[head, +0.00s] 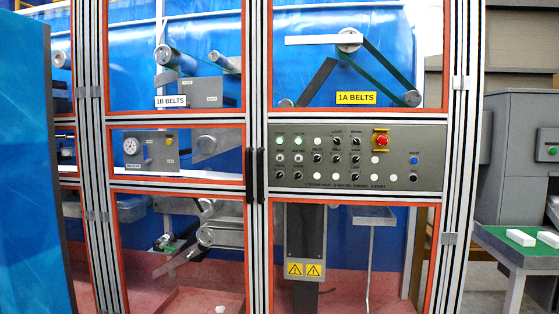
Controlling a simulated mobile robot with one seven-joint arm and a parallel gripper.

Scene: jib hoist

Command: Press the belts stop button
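A grey control panel (355,158) is set in the glazed machine frame, right of the door handles. It carries rows of small buttons and black knobs. Two green lit buttons, one at the left end (279,141) and one beside it (297,141), are in the top row. Several white round buttons, one of them near the top (317,141), sit among the knobs. A red emergency-type button (381,140) on a yellow base and a blue button (413,160) are at the right. The small labels are too blurred to tell which button is the belts stop. My gripper is not in view.
Black door handles (254,175) stand left of the panel. Signs read 1A BELTS (356,98) and 1B BELTS (171,102). A blue panel (30,170) fills the left edge. A green-topped table (520,243) with white blocks stands at the right.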

